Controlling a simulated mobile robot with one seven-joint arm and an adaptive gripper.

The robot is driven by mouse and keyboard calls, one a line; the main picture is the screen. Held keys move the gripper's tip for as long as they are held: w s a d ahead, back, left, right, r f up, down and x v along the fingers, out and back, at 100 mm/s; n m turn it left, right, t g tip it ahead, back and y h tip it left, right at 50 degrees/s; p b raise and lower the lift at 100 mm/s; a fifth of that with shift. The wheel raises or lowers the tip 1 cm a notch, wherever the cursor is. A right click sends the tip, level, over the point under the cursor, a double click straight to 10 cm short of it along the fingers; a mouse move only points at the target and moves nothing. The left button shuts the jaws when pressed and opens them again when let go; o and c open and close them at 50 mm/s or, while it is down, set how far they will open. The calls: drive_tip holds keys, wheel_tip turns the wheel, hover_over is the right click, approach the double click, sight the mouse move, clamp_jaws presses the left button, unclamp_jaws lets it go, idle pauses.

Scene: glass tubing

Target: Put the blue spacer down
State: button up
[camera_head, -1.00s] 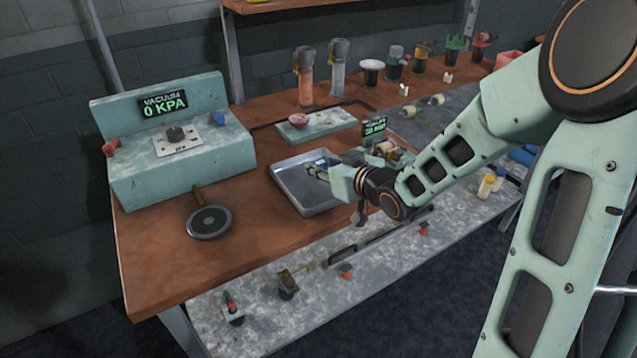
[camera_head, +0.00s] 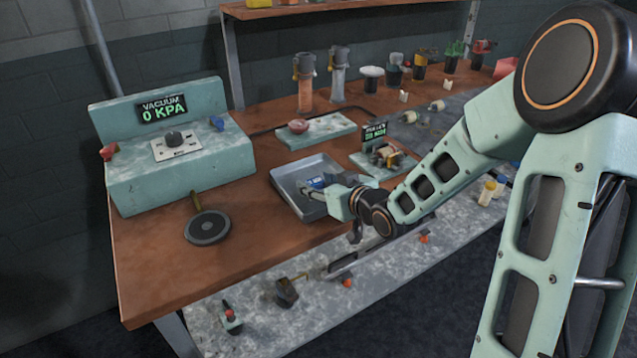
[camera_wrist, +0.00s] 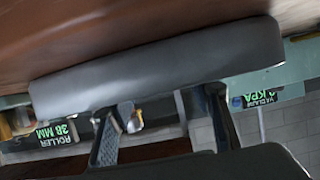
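The blue spacer (camera_head: 316,183) shows as a small blue patch at my gripper's fingertips, low over the right part of the grey metal tray (camera_head: 283,190). My gripper (camera_head: 311,190) reaches in over the tray's right side. In the wrist view, which is upside down, the two fingers of my gripper (camera_wrist: 168,104) stand well apart.
The vacuum console (camera_head: 178,160) stands left, with a round dark pad (camera_head: 207,228) before it. A pale block with a pink dish (camera_head: 299,126) lies behind the tray. The roller station (camera_head: 385,155) is close behind my wrist. Bare wood (camera_head: 250,262) lies in front.

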drive_tip(key=shift+r, duration=0.1)
drive_tip(key=shift+r, duration=0.15)
drive_tip(key=p+v, duration=0.2)
drive_tip(key=v, duration=0.7)
drive_tip(key=shift+r, duration=0.1)
drive_tip(key=shift+s+d+b, duration=0.2)
drive_tip(key=shift+b, duration=0.2)
drive_tip(key=shift+b+v, duration=1.2)
